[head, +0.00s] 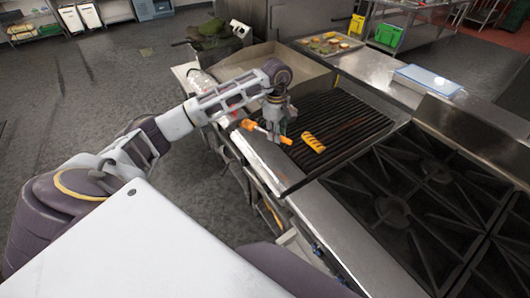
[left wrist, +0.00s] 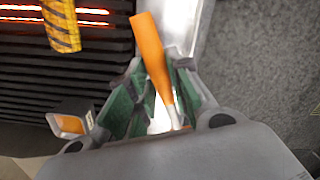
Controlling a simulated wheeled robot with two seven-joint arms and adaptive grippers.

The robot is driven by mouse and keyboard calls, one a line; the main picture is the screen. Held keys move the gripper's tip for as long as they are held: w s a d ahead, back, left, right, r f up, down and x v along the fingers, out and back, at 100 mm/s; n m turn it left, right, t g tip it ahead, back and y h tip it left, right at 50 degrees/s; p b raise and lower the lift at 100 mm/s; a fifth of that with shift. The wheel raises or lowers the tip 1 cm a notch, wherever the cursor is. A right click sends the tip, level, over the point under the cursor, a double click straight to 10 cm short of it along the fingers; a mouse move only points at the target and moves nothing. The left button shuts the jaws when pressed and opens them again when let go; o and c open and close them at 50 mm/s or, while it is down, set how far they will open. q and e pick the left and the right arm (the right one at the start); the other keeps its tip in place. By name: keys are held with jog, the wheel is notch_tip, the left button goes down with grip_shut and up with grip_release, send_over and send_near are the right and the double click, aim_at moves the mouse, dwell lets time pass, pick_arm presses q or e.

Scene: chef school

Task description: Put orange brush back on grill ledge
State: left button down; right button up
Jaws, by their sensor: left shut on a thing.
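My left gripper (head: 277,130) is shut on the orange brush and holds it above the near-left edge of the grill (head: 345,122). The metal ledge (head: 262,160) runs along the grill's front. My right gripper is not in view.
A striped yellow-orange piece (head: 313,142) lies on the grill bars, close to the gripper. Some bars glow red in the left wrist view. A black burner stove (head: 420,195) adjoins the grill at right.

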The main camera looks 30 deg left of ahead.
pick_arm(q)
jog(key=shift+y, duration=0.3)
jog(key=shift+f, duration=0.4)
jog(key=p, duration=0.1)
send_over(275, 157)
notch_tip(275, 157, down, 4)
jog(key=shift+f, duration=0.75)
jog(key=shift+f+p, duration=0.4)
jog(key=shift+f, duration=1.45)
